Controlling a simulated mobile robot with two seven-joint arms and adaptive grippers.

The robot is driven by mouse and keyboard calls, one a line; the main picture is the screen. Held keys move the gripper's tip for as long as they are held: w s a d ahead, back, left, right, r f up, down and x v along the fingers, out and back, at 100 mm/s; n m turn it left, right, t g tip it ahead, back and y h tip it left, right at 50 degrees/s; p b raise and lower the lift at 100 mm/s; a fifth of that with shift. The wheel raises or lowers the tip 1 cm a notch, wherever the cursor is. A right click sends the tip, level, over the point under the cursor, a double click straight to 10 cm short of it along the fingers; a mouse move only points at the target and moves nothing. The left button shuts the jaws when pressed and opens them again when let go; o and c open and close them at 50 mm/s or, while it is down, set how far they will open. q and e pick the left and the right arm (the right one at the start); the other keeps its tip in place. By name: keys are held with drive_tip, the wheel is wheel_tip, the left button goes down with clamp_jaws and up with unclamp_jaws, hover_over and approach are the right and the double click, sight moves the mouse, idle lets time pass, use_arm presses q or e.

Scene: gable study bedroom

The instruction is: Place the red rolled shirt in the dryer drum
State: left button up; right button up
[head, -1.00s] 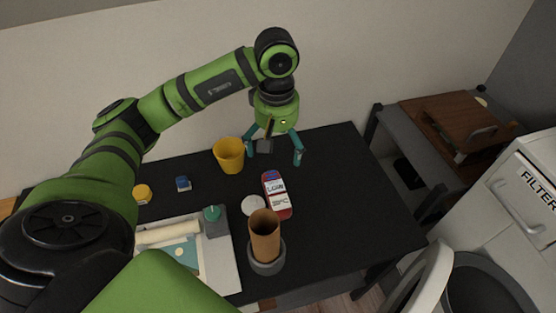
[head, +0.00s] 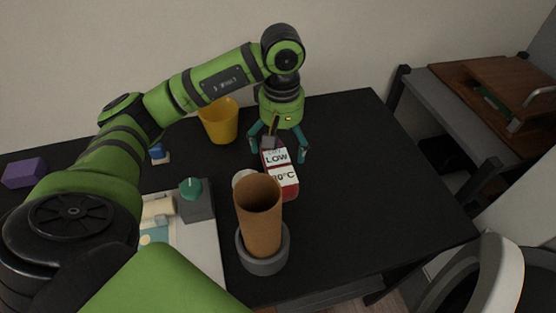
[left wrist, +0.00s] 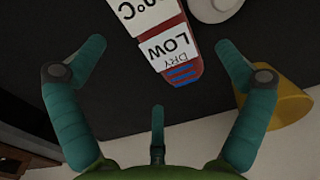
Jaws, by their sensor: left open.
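The red rolled shirt (head: 289,191) lies on the black table, mostly covered by white labels reading "LOW" and a temperature; it also shows in the left wrist view (left wrist: 173,80). My left gripper (head: 279,143) is open and empty, above the shirt's far end. In the left wrist view its spread fingers (left wrist: 160,47) stand either side of that end, apart from it. The dryer (head: 455,275) shows only in part at the lower right, with its pale round door; the drum's inside is mostly cut off. My right gripper is out of view.
A yellow cup (head: 219,122) stands left of my gripper. A brown cylinder (head: 261,215) stands upright in a grey holder near the shirt. A purple block (head: 24,173) is at far left. The table's right side is clear; a shelf (head: 440,110) stands beyond.

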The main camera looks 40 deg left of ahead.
sight(283, 160)
use_arm(q)
drive_tip(key=shift+s+d+f, duration=0.1)
drive_tip(key=shift+s+f, duration=0.05)
drive_tip(key=shift+f, duration=0.5)
drive_tip(key=f, duration=0.1)
drive_tip(key=f+p, duration=0.1)
drive_tip(key=f, duration=0.3)
drive_tip(key=shift+d+f+p, duration=0.2)
drive_tip(key=shift+d+p, duration=0.05)
drive_tip(key=shift+p, duration=0.05)
drive_tip(key=shift+f, duration=0.5)
drive_tip(key=c, duration=1.1)
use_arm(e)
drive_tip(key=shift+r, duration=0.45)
